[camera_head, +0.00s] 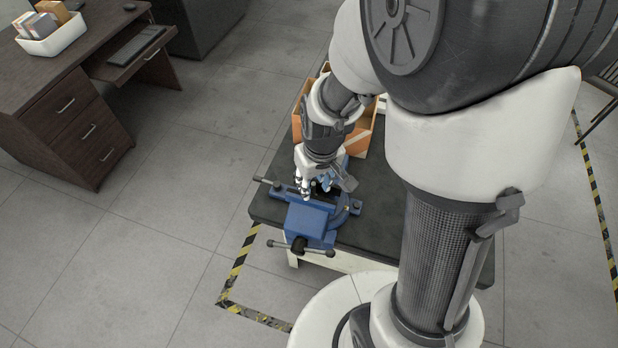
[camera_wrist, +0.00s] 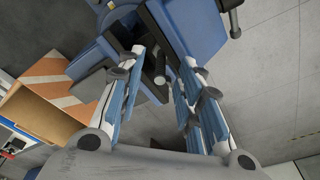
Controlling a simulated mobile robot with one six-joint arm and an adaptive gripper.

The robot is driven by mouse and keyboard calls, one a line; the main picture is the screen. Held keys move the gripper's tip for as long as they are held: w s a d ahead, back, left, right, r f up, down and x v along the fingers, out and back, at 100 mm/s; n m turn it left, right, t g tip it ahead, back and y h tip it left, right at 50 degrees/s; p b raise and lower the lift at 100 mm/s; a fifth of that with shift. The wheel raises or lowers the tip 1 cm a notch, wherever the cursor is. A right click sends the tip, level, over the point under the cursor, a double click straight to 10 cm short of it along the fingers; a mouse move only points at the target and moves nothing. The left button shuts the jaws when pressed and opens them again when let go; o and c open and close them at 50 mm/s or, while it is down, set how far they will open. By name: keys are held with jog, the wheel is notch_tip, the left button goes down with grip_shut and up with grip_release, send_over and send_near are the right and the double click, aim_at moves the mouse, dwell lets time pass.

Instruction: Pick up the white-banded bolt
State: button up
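A blue bench vise (camera_head: 305,217) stands on the dark worktable (camera_head: 375,232). It also fills the top of the wrist view (camera_wrist: 195,22). A small dark cylinder with a paler end (camera_wrist: 160,78), which may be the bolt, shows at the vise jaws between my fingers. I cannot make out a white band on it. My gripper (camera_head: 314,188) is right over the vise, pointing down. In the wrist view its blue-padded fingers (camera_wrist: 163,58) are spread apart, with a gap on both sides of the cylinder. In the head view my gripper hides the jaw area.
An open orange-and-tan box (camera_head: 301,100) stands behind my gripper on the table, and shows at left in the wrist view (camera_wrist: 50,75). The vise handle (camera_head: 300,246) sticks out at the front. A brown desk (camera_head: 60,105) is far left. Striped floor tape (camera_head: 238,255) borders the table.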

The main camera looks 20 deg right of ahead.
jog(key=shift+c, duration=0.2)
grip_shut()
dwell(0.6)
